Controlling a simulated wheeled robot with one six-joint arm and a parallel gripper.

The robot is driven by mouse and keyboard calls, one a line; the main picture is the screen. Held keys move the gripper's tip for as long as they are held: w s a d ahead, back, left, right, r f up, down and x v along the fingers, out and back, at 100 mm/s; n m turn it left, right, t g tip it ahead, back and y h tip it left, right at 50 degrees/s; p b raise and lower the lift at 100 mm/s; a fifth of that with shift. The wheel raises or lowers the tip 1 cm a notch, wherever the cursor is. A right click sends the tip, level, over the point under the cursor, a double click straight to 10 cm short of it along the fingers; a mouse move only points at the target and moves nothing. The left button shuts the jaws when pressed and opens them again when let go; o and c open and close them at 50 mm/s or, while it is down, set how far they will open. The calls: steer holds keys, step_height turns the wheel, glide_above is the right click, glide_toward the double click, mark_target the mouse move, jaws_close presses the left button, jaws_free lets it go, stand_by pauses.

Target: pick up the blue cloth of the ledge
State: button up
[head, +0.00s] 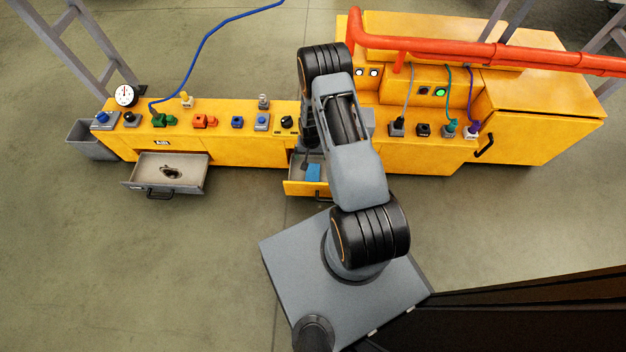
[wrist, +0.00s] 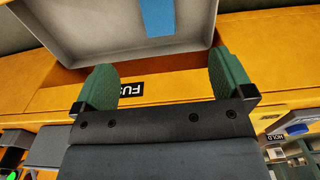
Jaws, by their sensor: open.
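A flat blue piece, seemingly the blue cloth (head: 314,172), lies in a small open drawer (head: 300,187) in the front of the yellow console. The wrist view shows part of the blue cloth (wrist: 158,17) on the drawer's grey floor (wrist: 100,30), cut off by the top edge. My gripper (wrist: 164,72) is open and empty, its two green fingers apart. It is near the drawer's edge, in front of the label that begins "FUS", with the cloth beyond the fingertips. In the head view my arm hides most of the gripper and part of the drawer.
Another open drawer (head: 148,183) with a dark item inside juts out at the left. Knobs, buttons and connectors line the console top (head: 220,108). A gauge (head: 124,95) and grey bin (head: 88,141) stand far left. Red pipes (head: 450,45) run at right. The front-left floor is clear.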

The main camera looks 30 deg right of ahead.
steer(key=b, duration=0.4)
glide_above(312, 176)
steer(key=f, duration=1.1)
steer(key=shift+s+f, duration=0.25)
steer(key=shift+f, duration=0.1)
steer(key=shift+w+f+b, duration=0.15)
steer(key=shift+f+b, duration=1.4)
steer(key=shift+f, duration=1.25)
steer(key=shift+r, duration=0.1)
steer(key=shift+c, duration=0.4)
steer(key=c, duration=0.9)
